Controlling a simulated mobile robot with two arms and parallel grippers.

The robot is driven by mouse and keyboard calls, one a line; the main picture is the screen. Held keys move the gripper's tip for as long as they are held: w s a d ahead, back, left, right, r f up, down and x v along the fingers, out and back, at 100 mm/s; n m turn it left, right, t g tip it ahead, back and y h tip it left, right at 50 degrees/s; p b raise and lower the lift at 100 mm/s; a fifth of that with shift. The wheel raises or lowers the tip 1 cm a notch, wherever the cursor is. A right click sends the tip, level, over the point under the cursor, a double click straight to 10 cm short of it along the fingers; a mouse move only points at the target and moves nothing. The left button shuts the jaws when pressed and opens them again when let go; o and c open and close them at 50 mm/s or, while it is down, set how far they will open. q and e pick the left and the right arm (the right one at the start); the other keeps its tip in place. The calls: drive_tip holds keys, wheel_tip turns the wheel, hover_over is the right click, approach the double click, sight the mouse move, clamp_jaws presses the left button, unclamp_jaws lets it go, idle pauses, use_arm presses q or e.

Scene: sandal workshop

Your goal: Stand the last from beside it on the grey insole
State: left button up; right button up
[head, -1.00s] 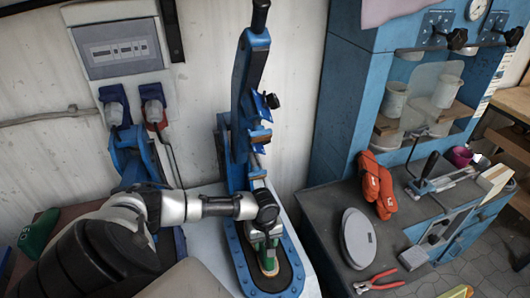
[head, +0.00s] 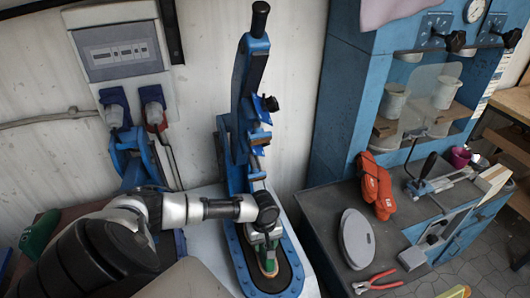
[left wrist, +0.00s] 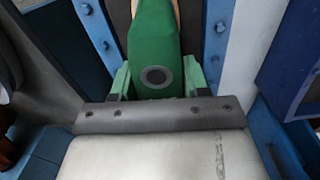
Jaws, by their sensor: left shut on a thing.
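My left gripper (head: 264,240) is shut on a green last (head: 267,257), which it holds upright over the blue press base. The last's lower end shows a tan rim, close to the dark grey pad (head: 277,282) set in that base. I cannot tell whether it touches the pad, and I cannot make out a separate grey insole there. In the left wrist view the green last (left wrist: 153,40) has a dark round spot on top and sits between the pale green fingertips (left wrist: 156,78). My right gripper is not in view.
The blue press (head: 241,130) with its tall lever stands just behind my left gripper. Another green object (head: 38,235) lies at the far left.

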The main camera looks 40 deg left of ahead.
use_arm(q)
drive_tip(key=shift+f, duration=0.25)
idle(0.5)
drive_tip(key=o, duration=1)
drive_tip(key=r+b, duration=0.1)
drive_tip(key=r, duration=0.4)
drive_tip(key=r+b, duration=0.1)
drive_tip(key=r, duration=0.3)
drive_tip(key=shift+w+a+r, duration=0.1)
drive_tip(key=shift+a+r, duration=0.1)
drive_tip(key=shift+r, duration=0.7)
